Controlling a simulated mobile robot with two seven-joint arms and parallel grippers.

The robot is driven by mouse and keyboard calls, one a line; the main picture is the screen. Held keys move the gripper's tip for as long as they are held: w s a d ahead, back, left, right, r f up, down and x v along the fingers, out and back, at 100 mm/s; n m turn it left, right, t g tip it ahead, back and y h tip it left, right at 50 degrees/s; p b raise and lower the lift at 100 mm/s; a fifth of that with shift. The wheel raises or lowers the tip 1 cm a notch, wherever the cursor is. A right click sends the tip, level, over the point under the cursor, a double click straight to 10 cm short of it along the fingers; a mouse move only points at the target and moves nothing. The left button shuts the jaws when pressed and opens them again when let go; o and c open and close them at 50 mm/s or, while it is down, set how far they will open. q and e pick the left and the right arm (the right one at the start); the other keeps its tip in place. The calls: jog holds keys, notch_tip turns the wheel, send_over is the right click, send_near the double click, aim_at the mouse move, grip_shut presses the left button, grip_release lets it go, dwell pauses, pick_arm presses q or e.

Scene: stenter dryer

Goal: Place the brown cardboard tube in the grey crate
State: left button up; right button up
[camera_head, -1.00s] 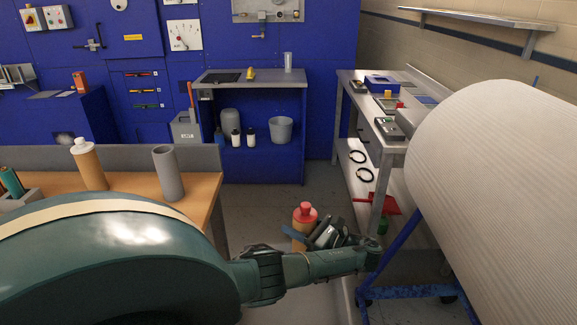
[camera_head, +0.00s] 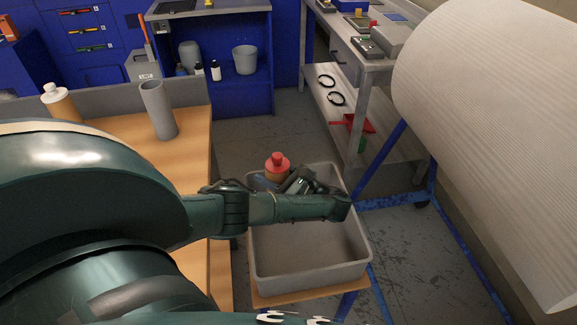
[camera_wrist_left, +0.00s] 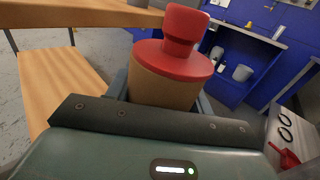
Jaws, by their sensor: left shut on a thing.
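The brown tube with a red top (camera_head: 277,163) stands about upright in my left gripper (camera_head: 284,184), which is shut on it. In the left wrist view the tube (camera_wrist_left: 163,85) shows its red cap and brown body between the fingers. The grey crate (camera_head: 315,277) is open and looks empty where I can see inside. The tube and gripper appear over the crate's far end; I cannot tell how high above it. My left forearm crosses in front of the crate and hides part of it. My right gripper is not in view.
The crate stands on a wooden-topped stand (camera_head: 265,298) with blue legs. A wooden table (camera_head: 190,160) at left holds a grey tube (camera_head: 158,110) and a brown bottle with a white cap (camera_head: 58,103). A large white roll (camera_head: 490,120) on a blue frame stands at right.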

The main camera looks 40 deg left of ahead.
pick_arm(q)
jog(key=shift+f, duration=0.2)
notch_tip(320, 180, down, 11)
jog(key=b, duration=0.9)
jog(key=o, duration=1.1)
jog(key=shift+r, duration=0.1)
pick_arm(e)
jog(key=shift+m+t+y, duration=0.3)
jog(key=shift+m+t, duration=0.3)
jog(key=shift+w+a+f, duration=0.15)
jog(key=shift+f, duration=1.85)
